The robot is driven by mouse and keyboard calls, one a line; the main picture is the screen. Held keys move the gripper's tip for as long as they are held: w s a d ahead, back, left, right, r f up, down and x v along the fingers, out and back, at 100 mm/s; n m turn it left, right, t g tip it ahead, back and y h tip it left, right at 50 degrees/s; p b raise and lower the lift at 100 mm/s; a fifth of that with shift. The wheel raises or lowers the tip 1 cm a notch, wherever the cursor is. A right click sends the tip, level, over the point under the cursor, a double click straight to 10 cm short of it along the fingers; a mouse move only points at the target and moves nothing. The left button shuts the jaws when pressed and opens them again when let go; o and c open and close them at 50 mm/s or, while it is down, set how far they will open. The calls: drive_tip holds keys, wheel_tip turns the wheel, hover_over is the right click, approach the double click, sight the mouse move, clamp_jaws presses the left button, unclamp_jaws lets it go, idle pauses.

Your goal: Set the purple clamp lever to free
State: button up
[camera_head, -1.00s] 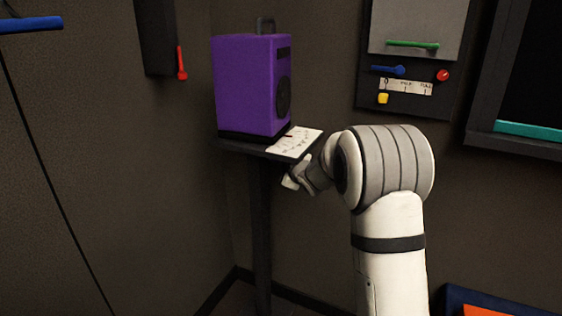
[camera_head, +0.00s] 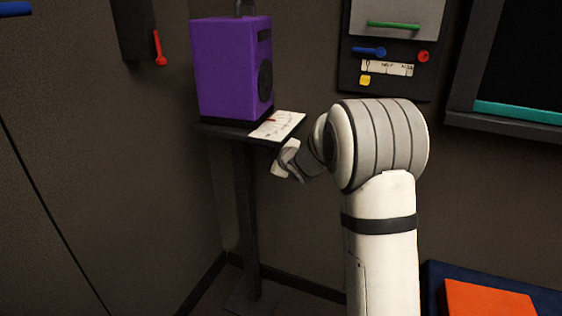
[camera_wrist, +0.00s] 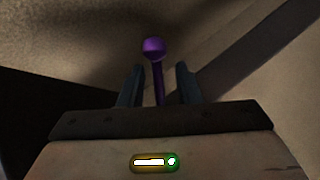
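The purple clamp lever (camera_wrist: 153,48) shows in the wrist view as a thin stem with a round knob on top. It stands between the two dark fingers of my gripper (camera_wrist: 157,72), with the knob beyond the fingertips. The fingers are apart, with gaps visible on both sides of the stem, so my gripper is open around it. In the head view my gripper (camera_head: 286,162) is beside and below the edge of the small stand; the purple lever cannot be made out there. The lever's base and its marks are hidden.
A purple box (camera_head: 230,70) and a white printed sheet (camera_head: 279,125) rest on the narrow stand (camera_head: 246,215). A red lever (camera_head: 159,48) hangs at the left. A wall panel (camera_head: 390,62) with coloured controls is behind my arm. An orange block (camera_head: 490,299) lies low at right.

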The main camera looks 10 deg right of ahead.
drive_tip(key=s+d, duration=0.2)
drive_tip(key=s, duration=0.8)
drive_tip(key=shift+d+p, duration=0.35)
drive_tip(key=shift+d, duration=0.05)
drive_tip(key=shift+c, duration=0.4)
drive_tip(key=shift+w+d+r, duration=0.1)
drive_tip(key=shift+w+r, duration=0.05)
drive_tip(key=shift+w, duration=0.05)
drive_tip(key=shift+c, duration=0.8)
drive_tip(key=w+d+r+y, duration=0.1)
drive_tip(key=w, duration=0.1)
drive_tip(key=w+d+r+m+t+y, duration=0.1)
drive_tip(key=w+r+y, duration=0.1)
drive_tip(key=shift+w+d+r, duration=0.15)
drive_tip(key=shift+d+r, duration=0.05)
clamp_jaws()
drive_tip(key=d+m+g+y, duration=0.2)
drive_tip(key=d+g+y, duration=0.4)
drive_tip(key=d+y, duration=0.2)
drive_tip(key=f+b+x, duration=0.2)
drive_tip(key=b+x, duration=0.2)
drive_tip(key=x, duration=0.8)
drive_tip(key=shift+a, duration=0.25)
